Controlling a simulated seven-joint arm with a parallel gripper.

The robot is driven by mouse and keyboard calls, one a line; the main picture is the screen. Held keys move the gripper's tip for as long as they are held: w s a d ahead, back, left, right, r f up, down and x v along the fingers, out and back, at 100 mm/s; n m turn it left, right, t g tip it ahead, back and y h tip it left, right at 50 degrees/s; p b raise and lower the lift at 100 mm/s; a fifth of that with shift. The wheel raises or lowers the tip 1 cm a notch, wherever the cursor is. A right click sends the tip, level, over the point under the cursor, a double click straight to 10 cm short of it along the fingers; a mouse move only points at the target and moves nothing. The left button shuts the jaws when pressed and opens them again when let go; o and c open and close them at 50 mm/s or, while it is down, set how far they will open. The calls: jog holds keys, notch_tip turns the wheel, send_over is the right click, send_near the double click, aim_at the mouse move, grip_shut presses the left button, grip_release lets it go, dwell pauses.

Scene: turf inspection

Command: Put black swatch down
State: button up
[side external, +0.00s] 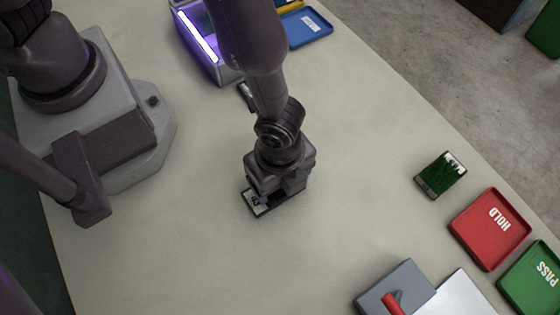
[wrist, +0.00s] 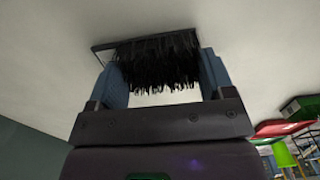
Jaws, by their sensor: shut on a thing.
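The black swatch shows in the wrist view as a tuft of black bristles (wrist: 160,65) on a thin dark base, between my two blue finger pads. In the side view only an edge of the swatch (side external: 256,203), with a pale label, shows below my gripper (side external: 273,196). My gripper points down and is shut on the swatch, low over the pale table in the middle. I cannot tell whether the swatch's base touches the table. My gripper also shows in the wrist view (wrist: 160,60). Most of the swatch is hidden by the gripper in the side view.
A green turf swatch (side external: 440,177) lies at the right, near the red HOLD tray (side external: 472,240) and green PASS tray (side external: 518,292). A grey device (side external: 375,286) with a red handle is at the front. A lit box (side external: 222,72) and blue tray (side external: 315,37) stand at the back.

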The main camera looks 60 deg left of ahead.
jog(key=shift+f, duration=0.1)
jog(key=o, duration=0.9)
notch_tip(320, 180, up, 12)
jog(key=w+a+r+n+t, duration=0.1)
jog(key=w+a+r+n, duration=0.25)
jog(key=a+r, duration=0.25)
jog(key=w+a+r+n+t, duration=0.1)
jog(key=w+a+r+n, duration=0.1)
jog(key=a+r+n, duration=0.35)
jog(key=s+a+r+n+t, duration=0.1)
jog(key=s+a+r+n, duration=0.1)
jog(key=a+r+n, duration=0.1)
jog(key=s+a+r+n+t, duration=0.1)
jog(key=s+a+r+n, duration=0.1)
jog(key=a+r, duration=0.2)
jog(key=s+a+r+n+t, duration=0.1)
jog(key=s+a+r+n, duration=0.1)
jog(key=a, duration=0.5)
jog(key=shift+s+r+n, duration=0.4)
jog(key=shift+r+n, duration=0.4)
jog(key=shift+s+a+r+t, duration=0.1)
jog(key=shift+s+a+t, duration=0.15)
jog(key=shift+t, duration=0.05)
jog(key=shift+c, duration=1.2)
